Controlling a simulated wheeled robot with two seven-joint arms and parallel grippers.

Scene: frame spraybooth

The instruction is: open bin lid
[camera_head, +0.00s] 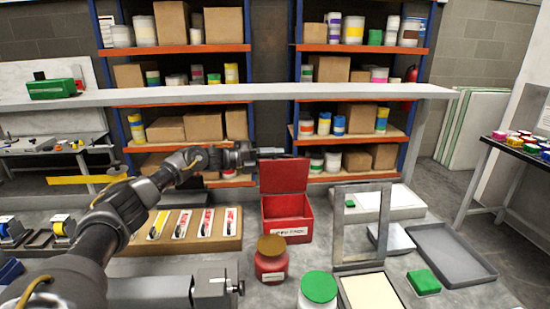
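The red bin (287,229) stands on the table near the middle of the head view, with a white label on its front. Its red lid (285,175) stands raised at the back of the bin, so the bin's mouth is uncovered. My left arm reaches in from the left, and my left gripper (272,152) is at the lid's upper left edge. The fingers show edge-on as one dark bar, so their gap is hidden. I cannot tell whether they touch the lid. My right gripper is not in view.
A red jar with a brown lid (271,260) and a green-lidded jar (318,290) stand before the bin. A grey upright frame (344,228) is to its right. A wooden board with tools (228,243) lies to its left. A grey tray (451,258) lies at right.

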